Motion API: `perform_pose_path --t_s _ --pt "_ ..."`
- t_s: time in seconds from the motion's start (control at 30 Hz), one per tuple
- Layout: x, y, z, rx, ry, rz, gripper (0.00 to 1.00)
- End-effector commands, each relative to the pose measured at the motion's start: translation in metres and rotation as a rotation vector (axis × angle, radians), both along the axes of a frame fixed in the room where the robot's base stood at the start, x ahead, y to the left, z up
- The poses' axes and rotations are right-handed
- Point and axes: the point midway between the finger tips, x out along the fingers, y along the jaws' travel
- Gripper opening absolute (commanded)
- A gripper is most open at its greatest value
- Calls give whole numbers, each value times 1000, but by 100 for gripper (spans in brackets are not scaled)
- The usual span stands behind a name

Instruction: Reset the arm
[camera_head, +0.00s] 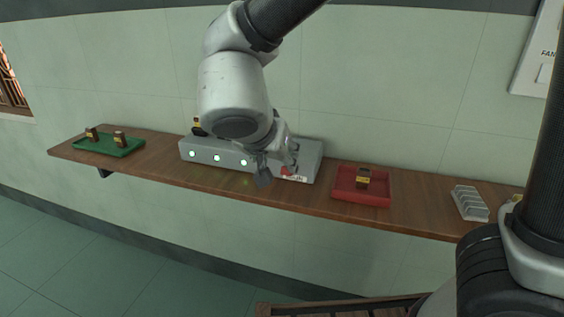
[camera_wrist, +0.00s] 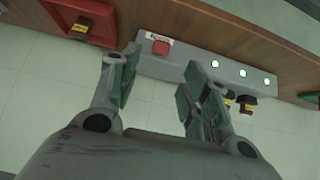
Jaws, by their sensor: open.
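My gripper (camera_head: 276,170) hangs in front of the right part of the grey spectrometer box (camera_head: 225,155) on the wooden wall shelf. In the wrist view my gripper (camera_wrist: 155,92) has its two fingers spread apart with nothing between them. The box's front (camera_wrist: 180,72) shows there beyond the fingertips, with a red button (camera_wrist: 161,47) and several lit round lamps. My arm reaches down from the top of the head view and hides part of the box. A dark, yellow-banded vial (camera_head: 197,126) stands at the box's left end.
A green tray (camera_head: 118,149) with two dark vials is at the shelf's left. A red tray (camera_head: 345,194) with one dark vial (camera_head: 363,178) is right of the box. A light grey slotted rack (camera_head: 470,204) stands farther right. Bare shelf (camera_head: 420,205) lies between them.

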Motion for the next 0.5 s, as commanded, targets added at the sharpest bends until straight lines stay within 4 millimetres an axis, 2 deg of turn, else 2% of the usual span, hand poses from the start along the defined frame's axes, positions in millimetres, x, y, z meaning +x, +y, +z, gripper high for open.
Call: perform_pose_path --t_s 0.4,0.5 --pt "-6 2 6 2 0 -1 46" --pt "-5 7 4 52 -9 -25 46"
